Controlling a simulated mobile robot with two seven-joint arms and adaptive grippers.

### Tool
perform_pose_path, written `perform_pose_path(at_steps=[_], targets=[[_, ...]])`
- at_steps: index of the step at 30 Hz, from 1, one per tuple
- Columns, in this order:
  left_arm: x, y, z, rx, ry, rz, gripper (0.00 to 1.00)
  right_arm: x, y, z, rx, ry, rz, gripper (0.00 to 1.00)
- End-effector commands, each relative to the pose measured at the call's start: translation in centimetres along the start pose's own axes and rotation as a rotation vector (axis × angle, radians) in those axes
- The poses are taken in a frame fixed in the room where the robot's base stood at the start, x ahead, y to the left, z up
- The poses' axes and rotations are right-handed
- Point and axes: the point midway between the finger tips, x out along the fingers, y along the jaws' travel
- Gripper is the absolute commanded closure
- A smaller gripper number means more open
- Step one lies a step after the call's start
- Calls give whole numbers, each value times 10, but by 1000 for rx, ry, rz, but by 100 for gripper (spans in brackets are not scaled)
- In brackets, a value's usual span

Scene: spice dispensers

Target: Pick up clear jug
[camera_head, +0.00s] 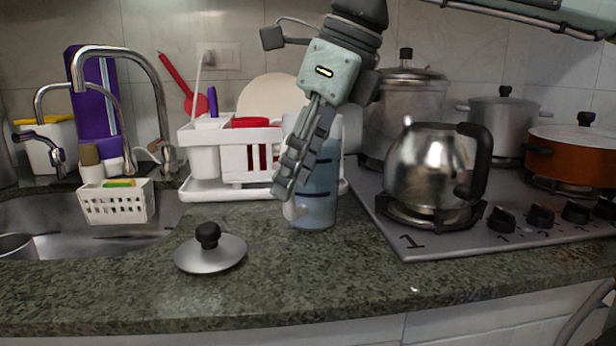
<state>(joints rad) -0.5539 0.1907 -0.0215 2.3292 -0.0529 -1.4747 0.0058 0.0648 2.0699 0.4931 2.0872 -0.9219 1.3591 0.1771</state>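The clear jug (318,190) stands upright on the dark granite counter, between the white dish rack and the stove. It looks bluish and see-through, with dark bands on its side. My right gripper (284,192) comes down from above, in front of the jug's left side, with its fingers pointing down. The fingers hide part of the jug, and a pale part of it, perhaps the handle, shows just below the fingertips (293,211). I cannot tell whether the fingers touch or grip it. My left gripper is not in view.
A metal lid (211,255) with a black knob lies on the counter at front left. The white dish rack (205,150) stands behind the jug. A steel kettle (431,172) sits on the stove (460,238) to the right. The sink (100,238) is at left.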

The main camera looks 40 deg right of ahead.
Motion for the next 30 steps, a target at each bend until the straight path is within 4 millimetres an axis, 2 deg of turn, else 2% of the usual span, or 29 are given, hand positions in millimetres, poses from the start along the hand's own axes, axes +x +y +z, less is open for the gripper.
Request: perform_pose_path(at_steps=[3, 7, 16, 25, 30], targets=[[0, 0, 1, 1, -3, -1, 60, 20, -2, -4, 1, 3, 5, 62], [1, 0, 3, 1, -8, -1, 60, 36, -3, -4, 1, 3, 2, 62], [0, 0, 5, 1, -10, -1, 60, 41, -3, -3, 1, -1, 0, 62], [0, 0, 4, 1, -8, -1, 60, 41, -3, -3, 1, -1, 0, 98], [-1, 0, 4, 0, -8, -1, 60, 40, -4, -3, 1, -1, 0, 100]])
